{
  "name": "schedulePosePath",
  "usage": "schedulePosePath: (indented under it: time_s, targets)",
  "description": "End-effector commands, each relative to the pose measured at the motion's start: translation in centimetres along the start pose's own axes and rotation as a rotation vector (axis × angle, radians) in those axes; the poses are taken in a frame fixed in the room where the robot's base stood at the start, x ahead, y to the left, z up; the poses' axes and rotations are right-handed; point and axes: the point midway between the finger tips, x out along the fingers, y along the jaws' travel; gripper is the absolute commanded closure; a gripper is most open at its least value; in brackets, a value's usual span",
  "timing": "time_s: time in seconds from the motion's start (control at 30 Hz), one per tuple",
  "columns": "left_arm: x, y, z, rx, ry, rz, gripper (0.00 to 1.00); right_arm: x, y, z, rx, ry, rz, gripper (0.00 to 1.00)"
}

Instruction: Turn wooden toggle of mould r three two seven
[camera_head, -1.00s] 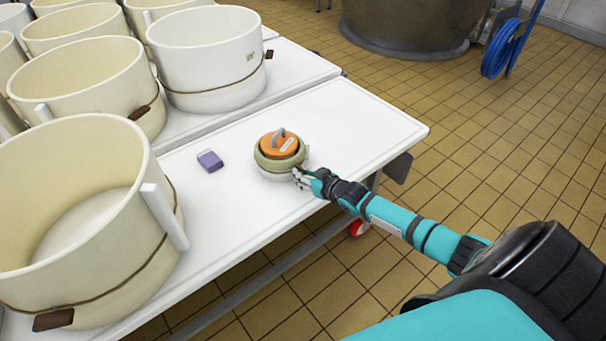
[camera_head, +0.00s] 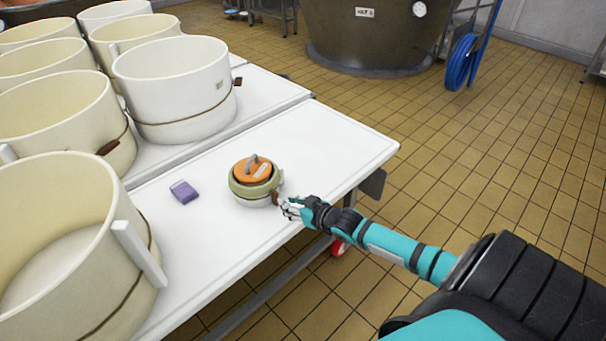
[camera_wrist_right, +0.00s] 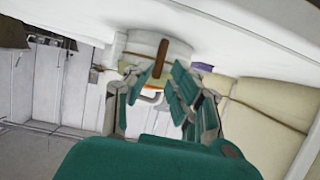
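A small pale round mould (camera_head: 257,196) with an orange disc with a grey handle (camera_head: 252,169) on top stands on the white table. A brown wooden toggle (camera_head: 277,198) is on its side facing my right gripper (camera_head: 287,209). No number on the mould is readable. My right gripper is just off the mould's side, near the table's edge. In the right wrist view, its teal fingers (camera_wrist_right: 155,100) are apart with nothing held. The toggle (camera_wrist_right: 160,58) shows as a slanted brown bar beyond and between the fingertips. My left gripper is not in view.
Large cream moulds with cords and brown toggles (camera_head: 180,88) crowd the left and back of the tables. A purple block (camera_head: 184,192) lies left of the small mould. The table (camera_head: 325,140) is clear to the right. A vat (camera_head: 370,35) stands behind on the tiled floor.

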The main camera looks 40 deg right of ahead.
Motion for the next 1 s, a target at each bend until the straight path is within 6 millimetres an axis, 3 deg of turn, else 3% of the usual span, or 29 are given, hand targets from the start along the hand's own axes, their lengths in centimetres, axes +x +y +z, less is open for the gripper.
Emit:
schedulePosePath:
  time_s: [0.2,0.4,1.0]
  targets:
    - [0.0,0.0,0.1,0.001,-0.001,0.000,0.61,-4.2,0.0,0.1,0.001,-0.002,-0.001,0.79]
    - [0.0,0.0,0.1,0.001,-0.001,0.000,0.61,-6.2,0.0,0.0,0.000,0.000,0.000,0.79]
    - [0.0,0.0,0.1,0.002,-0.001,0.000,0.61,-6.6,0.0,-0.1,0.001,0.002,0.000,0.79]
